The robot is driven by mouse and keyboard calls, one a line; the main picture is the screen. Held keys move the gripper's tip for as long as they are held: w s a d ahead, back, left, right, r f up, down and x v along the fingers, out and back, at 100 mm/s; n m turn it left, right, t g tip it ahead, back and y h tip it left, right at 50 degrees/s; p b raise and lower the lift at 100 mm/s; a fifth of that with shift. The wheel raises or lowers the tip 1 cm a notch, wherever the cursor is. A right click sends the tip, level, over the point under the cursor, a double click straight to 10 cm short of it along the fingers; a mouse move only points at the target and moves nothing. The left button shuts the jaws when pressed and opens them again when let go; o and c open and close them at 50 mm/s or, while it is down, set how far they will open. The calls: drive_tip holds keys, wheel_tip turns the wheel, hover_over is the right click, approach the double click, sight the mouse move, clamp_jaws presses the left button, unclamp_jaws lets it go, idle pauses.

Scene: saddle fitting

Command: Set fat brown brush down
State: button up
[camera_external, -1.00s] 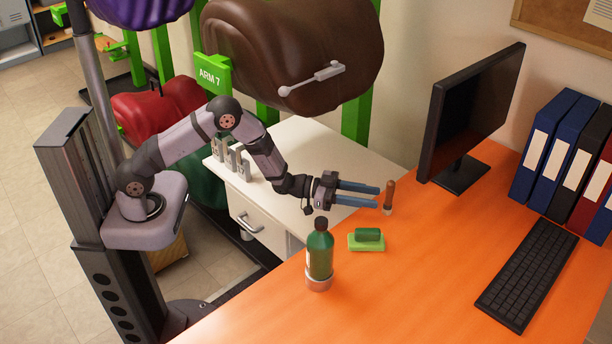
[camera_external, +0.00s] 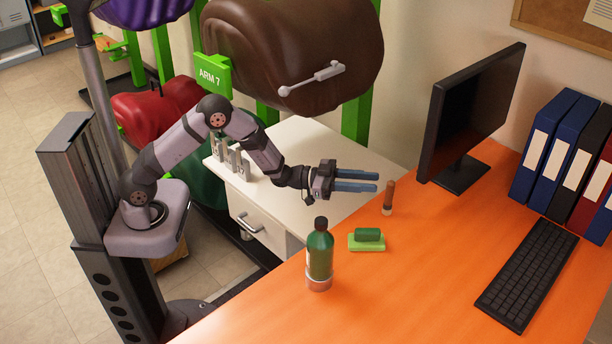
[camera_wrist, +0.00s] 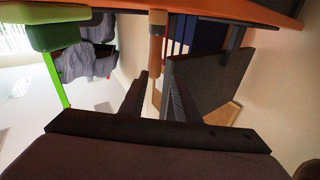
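The fat brown brush (camera_external: 389,197) stands upright on the orange desk (camera_external: 440,270), with its brown handle up and its lower end on the desk. My gripper (camera_external: 377,181) is open and empty, with its blue fingers just left of the brush's upper end and a gap between them. The wrist view is upside down. There the brush (camera_wrist: 157,45) hangs from the desk at the top, ahead of and between the two dark fingers of my gripper (camera_wrist: 157,78). I cannot tell if the fingers touch it, but they look clear of it.
A green bottle (camera_external: 319,258) and a green block on a lighter green base (camera_external: 367,243) stand in front of the brush. The monitor (camera_external: 470,120) is behind to the right, and the keyboard (camera_external: 527,275) further right. A white cabinet (camera_external: 300,150) lies under my arm.

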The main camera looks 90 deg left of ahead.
sight(389, 198)
wheel_tip(389, 198, up, 4)
drive_tip(key=b, duration=0.2)
drive_tip(key=shift+n+g, duration=0.3)
drive_tip(key=shift+g, duration=0.2)
drive_tip(key=shift+w+d+f+p, duration=0.3)
drive_tip(key=shift+w+f, duration=0.15)
drive_tip(key=shift+w, duration=0.45)
drive_tip(key=shift+w+d+f+p, duration=0.2)
drive_tip(key=shift+w+d+f, duration=0.2)
drive_tip(key=shift+w, duration=0.5)
drive_tip(key=shift+w+d+f+p, duration=0.25)
drive_tip(key=shift+w+f, duration=0.2)
drive_tip(key=shift+w, duration=0.45)
drive_tip(key=shift+f+x, duration=0.15)
drive_tip(key=shift+x, duration=1.15)
drive_tip(key=shift+f+x, duration=0.1)
drive_tip(key=shift+x, duration=1.2)
drive_tip(key=shift+d, duration=0.15)
clamp_jaws()
